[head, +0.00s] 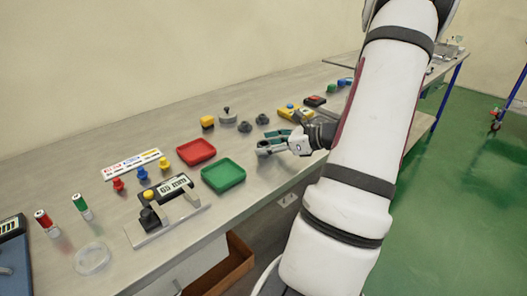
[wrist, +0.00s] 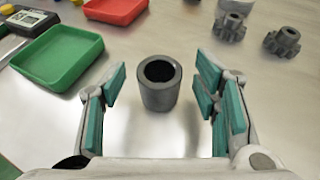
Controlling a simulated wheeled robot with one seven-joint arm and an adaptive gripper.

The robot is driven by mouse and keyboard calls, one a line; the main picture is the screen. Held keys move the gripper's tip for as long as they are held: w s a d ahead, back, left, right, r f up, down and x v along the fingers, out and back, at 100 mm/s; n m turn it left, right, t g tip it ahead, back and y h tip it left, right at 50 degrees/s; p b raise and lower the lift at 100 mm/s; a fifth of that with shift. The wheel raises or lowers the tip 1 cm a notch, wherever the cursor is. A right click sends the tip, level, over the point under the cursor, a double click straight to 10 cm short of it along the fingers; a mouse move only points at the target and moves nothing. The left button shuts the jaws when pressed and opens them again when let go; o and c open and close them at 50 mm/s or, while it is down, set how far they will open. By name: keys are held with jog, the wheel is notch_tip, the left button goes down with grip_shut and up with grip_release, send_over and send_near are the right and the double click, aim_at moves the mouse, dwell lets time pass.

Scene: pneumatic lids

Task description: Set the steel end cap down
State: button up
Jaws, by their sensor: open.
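A grey steel cylinder with a dark round opening in its top, which looks to be the end cap (wrist: 158,95), stands upright on the bench in the wrist view. My gripper (wrist: 161,82) is open around it, with one teal-padded finger on each side. Bare bench shows between the cap and both fingers, so neither appears to touch it. In the head view my gripper (head: 270,144) is low over the bench, right of the green tray. I cannot make out the cap clearly there.
The green tray (head: 223,187) and red tray (head: 196,163) lie left of my gripper. Two dark gears (wrist: 229,28) (wrist: 282,42) stand beyond the right finger. A yellow device (head: 289,111) sits behind. The bench around the cap is clear.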

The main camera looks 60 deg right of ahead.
jog(key=shift+x, duration=0.8)
jog(key=shift+c, duration=0.6)
grip_shut()
jog(key=shift+r, duration=0.15)
